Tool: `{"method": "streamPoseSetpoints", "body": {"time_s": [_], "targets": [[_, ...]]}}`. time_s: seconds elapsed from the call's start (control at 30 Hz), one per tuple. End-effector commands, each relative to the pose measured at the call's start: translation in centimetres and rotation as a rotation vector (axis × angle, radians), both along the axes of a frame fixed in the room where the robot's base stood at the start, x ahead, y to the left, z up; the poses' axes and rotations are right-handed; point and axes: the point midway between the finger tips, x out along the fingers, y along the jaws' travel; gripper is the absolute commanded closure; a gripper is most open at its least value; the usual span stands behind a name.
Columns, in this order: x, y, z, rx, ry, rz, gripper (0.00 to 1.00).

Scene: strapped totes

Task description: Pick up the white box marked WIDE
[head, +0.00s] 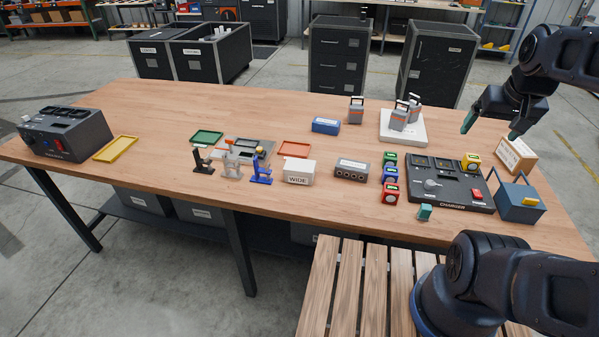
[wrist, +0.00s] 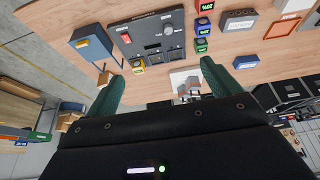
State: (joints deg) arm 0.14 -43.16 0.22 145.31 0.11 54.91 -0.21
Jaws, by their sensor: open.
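The white box marked WIDE (head: 299,173) stands on the wooden table near its front edge, just in front of a red tray, with its label facing me. In the wrist view, a white shape (wrist: 291,5) at the top right edge is probably this box, mostly cut off. My gripper (head: 493,126) is open and empty above the right end of the table, far to the right of the box. Its two green fingers also show in the wrist view (wrist: 161,78), apart with nothing between them.
The red tray (head: 294,149) lies behind the box, toy-like clamps (head: 231,160) stand left and a grey socket box (head: 352,169) right. The charger (head: 450,185), coloured cubes and a blue caddy (head: 520,203) fill the right side. Bare wood lies at the table's left middle.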

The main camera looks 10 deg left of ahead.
Motion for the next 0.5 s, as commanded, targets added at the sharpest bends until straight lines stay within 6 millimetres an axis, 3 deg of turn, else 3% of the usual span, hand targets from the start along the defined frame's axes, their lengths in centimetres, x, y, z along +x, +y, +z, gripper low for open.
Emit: {"method": "streamPoseSetpoints", "body": {"time_s": [0.23,0.5], "targets": [[3.0,2.0,0.2,-0.031,0.035,0.12,0.11],[8.4,7.1,-0.4,-0.091,0.093,0.361,0.11]]}}
